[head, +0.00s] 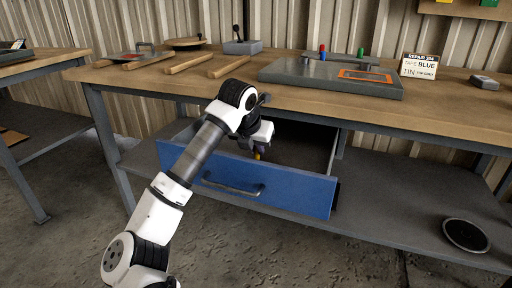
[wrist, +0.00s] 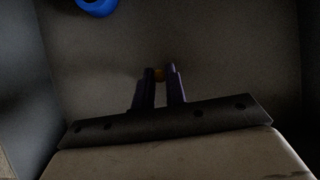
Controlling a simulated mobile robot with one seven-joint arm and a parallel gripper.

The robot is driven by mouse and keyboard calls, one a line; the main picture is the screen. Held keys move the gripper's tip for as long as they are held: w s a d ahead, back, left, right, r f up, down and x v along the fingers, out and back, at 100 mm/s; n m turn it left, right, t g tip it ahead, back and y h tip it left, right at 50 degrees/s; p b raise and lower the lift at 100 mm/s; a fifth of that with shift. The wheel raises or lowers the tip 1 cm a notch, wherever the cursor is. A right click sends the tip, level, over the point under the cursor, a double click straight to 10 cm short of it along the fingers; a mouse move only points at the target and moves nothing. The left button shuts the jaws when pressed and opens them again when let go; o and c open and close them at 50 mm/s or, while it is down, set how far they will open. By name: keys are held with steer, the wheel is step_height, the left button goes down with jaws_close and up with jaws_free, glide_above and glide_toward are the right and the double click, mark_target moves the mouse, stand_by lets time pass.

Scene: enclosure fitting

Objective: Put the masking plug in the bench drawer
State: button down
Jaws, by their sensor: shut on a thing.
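The bench drawer (head: 300,193) is pulled out under the workbench, with a blue front and a dark bar handle. My gripper (head: 259,152) reaches down over the open drawer, inside its walls.
A blue round thing (wrist: 96,5) lies at the top edge of the wrist view. The bench top (head: 440,106) holds a grey enclosure (head: 300,72), wooden-handled tools (head: 190,63) and a sign (head: 419,67). A dark disc (head: 466,235) lies on the lower shelf.

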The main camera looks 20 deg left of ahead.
steer(key=c, duration=1.4)
jaws_free()
steer(key=shift+f, duration=0.1)
steer(key=shift+c, duration=0.2)
steer(key=shift+r+p, duration=0.3)
steer(key=p+v, duration=0.1)
steer(key=v, duration=1)
steer(key=shift+s+r, duration=0.25)
steer(key=shift+r, duration=0.1)
